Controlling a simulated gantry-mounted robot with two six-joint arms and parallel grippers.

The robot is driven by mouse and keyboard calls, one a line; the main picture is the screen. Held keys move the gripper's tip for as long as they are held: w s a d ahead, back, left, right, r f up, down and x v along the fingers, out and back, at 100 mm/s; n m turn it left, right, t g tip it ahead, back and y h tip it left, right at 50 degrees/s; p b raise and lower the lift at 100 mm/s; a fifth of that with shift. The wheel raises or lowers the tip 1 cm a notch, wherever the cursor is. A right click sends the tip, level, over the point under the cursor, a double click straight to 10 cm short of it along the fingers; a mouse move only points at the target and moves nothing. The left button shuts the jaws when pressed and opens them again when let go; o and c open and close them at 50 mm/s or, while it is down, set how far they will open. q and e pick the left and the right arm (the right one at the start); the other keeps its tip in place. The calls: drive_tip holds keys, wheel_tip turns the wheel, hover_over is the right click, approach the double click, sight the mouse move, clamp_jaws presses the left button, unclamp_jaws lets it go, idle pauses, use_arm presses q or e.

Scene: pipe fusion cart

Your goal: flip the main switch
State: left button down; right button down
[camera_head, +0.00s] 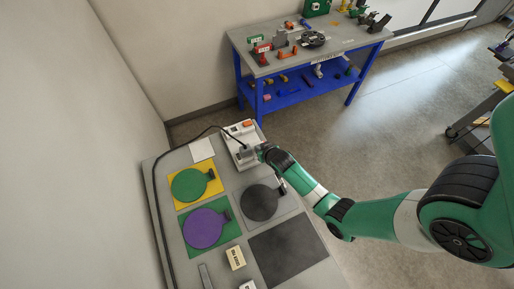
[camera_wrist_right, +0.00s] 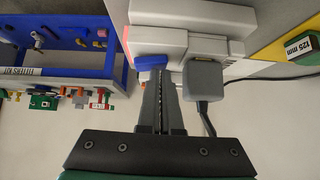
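The white power box (camera_head: 238,150) stands at the far end of the cart top, with an orange part (camera_head: 247,124) at its far end. In the right wrist view the box (camera_wrist_right: 185,15) shows a blue part (camera_wrist_right: 151,62) on its near face, which may be the main switch; its position is unclear. My right gripper (camera_head: 262,149) is at the box's right side. Its fingers (camera_wrist_right: 163,76) are together and empty, with the tips close to the blue part; I cannot tell whether they touch. A grey plug (camera_wrist_right: 208,78) sits right beside them. My left gripper is not in view.
A black cable (camera_head: 205,132) runs from the plug along the cart's left edge. Green (camera_head: 189,184), purple (camera_head: 204,228) and dark (camera_head: 260,203) discs lie on the cart (camera_head: 215,272). A blue-legged workbench (camera_head: 345,40) with parts stands beyond, across open floor.

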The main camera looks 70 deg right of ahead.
drive_tip(key=shift+s, duration=0.2)
drive_tip(key=shift+s+d+r+p, duration=0.1)
drive_tip(key=shift+s+d+p, duration=0.15)
drive_tip(key=shift+d+p, duration=0.1)
drive_tip(key=shift+s+d, duration=0.2)
drive_tip(key=shift+r+p, duration=0.3)
drive_tip(key=r+p, duration=0.4)
drive_tip(key=shift+s+d+r+p, duration=0.15)
drive_tip(key=shift+d+r+p, duration=0.05)
drive_tip(key=shift+r+p, duration=0.2)
drive_tip(key=s+v, duration=0.1)
drive_tip(key=v, duration=0.8)
drive_tip(key=shift+f+p, duration=0.35)
drive_tip(key=shift+f, duration=0.05)
drive_tip(key=shift+s+d, duration=0.1)
